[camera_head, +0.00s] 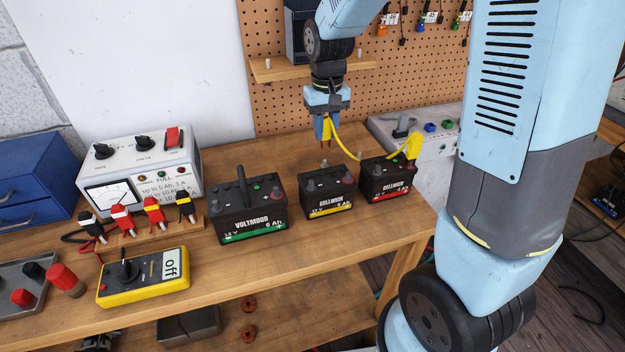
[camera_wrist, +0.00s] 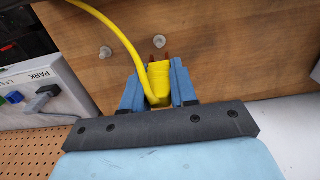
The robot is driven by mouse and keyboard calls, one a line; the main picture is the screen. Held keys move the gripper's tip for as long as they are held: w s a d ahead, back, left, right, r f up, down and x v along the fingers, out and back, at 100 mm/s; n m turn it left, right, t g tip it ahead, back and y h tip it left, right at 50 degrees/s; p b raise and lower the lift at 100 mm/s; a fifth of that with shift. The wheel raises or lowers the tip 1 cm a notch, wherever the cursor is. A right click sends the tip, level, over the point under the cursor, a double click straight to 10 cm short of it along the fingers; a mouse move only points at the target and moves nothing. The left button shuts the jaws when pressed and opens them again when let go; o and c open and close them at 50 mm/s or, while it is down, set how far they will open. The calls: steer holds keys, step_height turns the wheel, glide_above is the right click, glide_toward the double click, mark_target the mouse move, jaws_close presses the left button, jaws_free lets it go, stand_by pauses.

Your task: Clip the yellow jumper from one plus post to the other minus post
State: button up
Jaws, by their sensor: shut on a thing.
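My gripper (camera_head: 325,130) is shut on one yellow clip of the yellow jumper. It holds the clip with its copper-coloured jaws pointing down, above and behind the middle battery (camera_head: 327,196), apart from its posts. In the wrist view the yellow clip (camera_wrist: 160,82) sits between my blue fingers. The yellow cable (camera_head: 346,146) runs from it to the other yellow clip (camera_head: 412,146), which is at the right, red post of the right battery (camera_head: 384,184). That clip partly hides the post. The middle battery has a grey left post and a red right post.
A larger battery (camera_head: 248,212) with a green stripe stands left. A clip rack (camera_head: 150,232), yellow meter (camera_head: 143,280) marked off and power supply (camera_head: 142,170) stand further left. A wooden shelf (camera_head: 290,70) is behind my gripper. A white panel box (camera_head: 440,150) stands behind right.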

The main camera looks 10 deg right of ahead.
step_height(320, 180, up, 10)
steer(key=shift+r, duration=0.2)
glide_above(311, 181)
step_height(311, 181, down, 4)
steer(key=shift+r, duration=0.1)
steer(key=shift+f, duration=0.9)
steer(key=shift+f, duration=0.15)
steer(key=shift+f, duration=0.95)
steer(key=o, duration=0.8)
steer(key=shift+o, duration=0.2)
steer(key=shift+w, duration=0.1)
